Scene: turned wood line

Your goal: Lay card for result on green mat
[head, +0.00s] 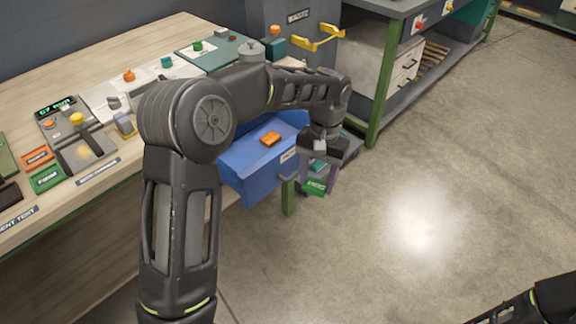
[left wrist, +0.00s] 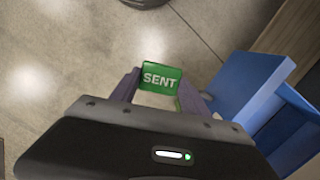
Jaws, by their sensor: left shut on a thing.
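My left gripper (head: 318,186) is shut on a green card (head: 314,188) and holds it above the floor, beside the front of the blue bin. In the left wrist view the card (left wrist: 160,78) reads "SENT" and sits between the fingertips (left wrist: 158,92). A dark green flat board (head: 212,54), which may be the green mat, lies at the far end of the wooden bench. An orange card (head: 37,157) and a green card (head: 47,178) lie at the near left of the bench. My right gripper is out of view; only part of that arm shows at lower right.
Devices, including a unit with a green-lit display (head: 58,108), crowd the wooden bench (head: 110,55). A yellow handle (head: 318,38) juts out behind. The floor (head: 440,190) at right is clear.

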